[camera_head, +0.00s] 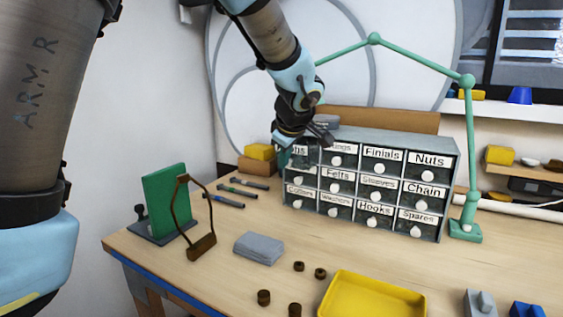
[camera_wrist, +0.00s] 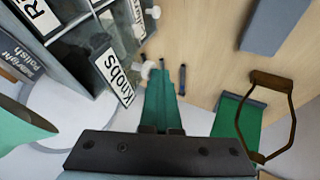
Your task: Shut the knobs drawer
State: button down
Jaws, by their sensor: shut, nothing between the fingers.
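The knobs drawer (camera_wrist: 112,78) shows by its "Knobs" label in the wrist view, at the top row's end. Its front stands out from the cabinet face, so it looks partly open. In the head view the end of the drawer label (camera_head: 300,150) shows at the upper left of the grey cabinet (camera_head: 447,180); my arm hides the rest. My gripper (camera_wrist: 160,90) is shut and empty, with its green fingers beside the drawer front. In the head view my gripper (camera_head: 284,158) is at the cabinet's upper left corner. Whether it touches the drawer is unclear.
Several pens (camera_head: 242,190) lie left of the cabinet, near a green board (camera_head: 166,198) and a brown frame (camera_head: 201,246). A green lamp arm (camera_head: 467,150) stands at the right.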

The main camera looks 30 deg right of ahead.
aim_at(298, 150)
jog(key=w+d, duration=0.1)
jog(key=d, duration=0.1)
jog(key=w+d, duration=0.1)
jog(key=d, duration=0.1)
jog(key=w+d, duration=0.2)
jog(key=shift+f, duration=0.1)
jog(key=shift+w+d, duration=0.15)
jog(key=shift+d, duration=0.15)
jog(key=shift+r, duration=0.2)
jog(key=shift+b, duration=0.3)
